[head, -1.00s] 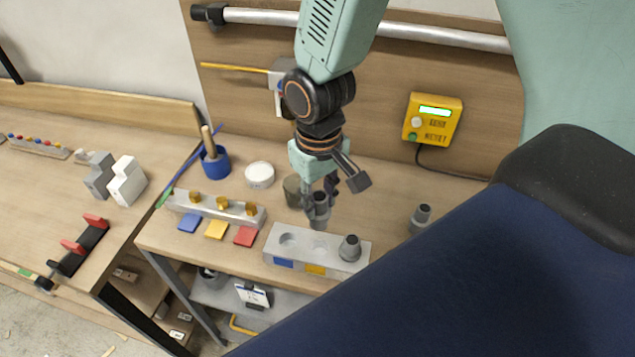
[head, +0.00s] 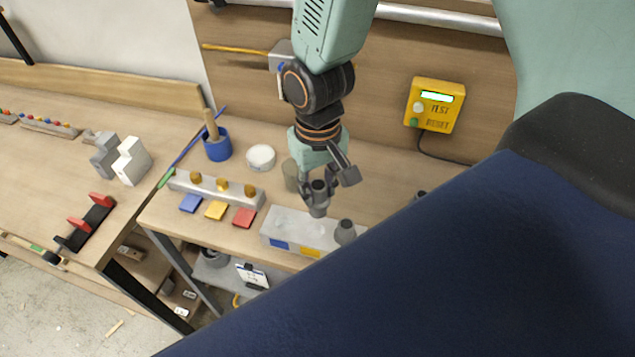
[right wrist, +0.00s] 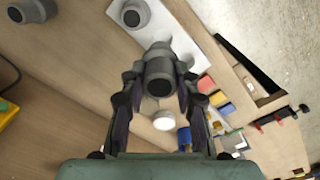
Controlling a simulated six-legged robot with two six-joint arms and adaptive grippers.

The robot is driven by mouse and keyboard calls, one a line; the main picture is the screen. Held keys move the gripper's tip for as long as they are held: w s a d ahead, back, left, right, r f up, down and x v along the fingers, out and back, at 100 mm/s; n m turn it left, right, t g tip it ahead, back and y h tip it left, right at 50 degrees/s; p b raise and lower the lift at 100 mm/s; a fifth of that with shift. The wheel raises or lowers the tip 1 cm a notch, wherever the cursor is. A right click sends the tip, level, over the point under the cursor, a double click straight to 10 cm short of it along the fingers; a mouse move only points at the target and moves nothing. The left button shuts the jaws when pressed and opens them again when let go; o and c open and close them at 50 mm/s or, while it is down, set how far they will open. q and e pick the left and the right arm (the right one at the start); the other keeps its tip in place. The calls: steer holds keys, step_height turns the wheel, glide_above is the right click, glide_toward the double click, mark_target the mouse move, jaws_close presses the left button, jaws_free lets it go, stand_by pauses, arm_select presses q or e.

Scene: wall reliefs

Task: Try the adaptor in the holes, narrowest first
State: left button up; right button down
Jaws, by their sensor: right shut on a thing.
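My right gripper (head: 318,184) is shut on a dark grey adaptor (head: 318,202), held upright. The held adaptor (right wrist: 160,72) also shows in the right wrist view. Its lower end is at the middle of the pale grey block with holes (head: 270,228); I cannot tell whether it touches the block. A blue and a yellow label mark the block's front. A second grey adaptor (head: 345,231) stands at the block's right end; it also shows in the right wrist view (right wrist: 133,14). My left gripper is not in view.
A third grey piece (head: 421,195) on the table is mostly hidden. A yellow test box (head: 434,106) is on the back panel.

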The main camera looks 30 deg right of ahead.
mark_target(315, 206)
steer(key=shift+f, duration=0.65)
steer(key=shift+w+a+f+b, duration=0.15)
steer(key=shift+a+f+b, duration=0.1)
steer(key=shift+f+b, duration=0.3)
steer(key=shift+w+a+f+b, duration=0.15)
steer(key=shift+a+f+b, duration=0.1)
steer(key=shift+f+b, duration=0.25)
steer(key=shift+f, duration=0.35)
steer(key=shift+f+b, duration=0.4)
steer(key=shift+s+d+f, duration=0.25)
steer(key=shift+d+f, duration=0.2)
steer(key=shift+w+a, duration=0.25)
steer(key=shift+a, duration=0.15)
steer(key=shift+s+d, duration=0.3)
steer(key=shift+d, duration=0.1)
steer(key=shift+w+a, duration=0.2)
steer(key=shift+a, duration=0.05)
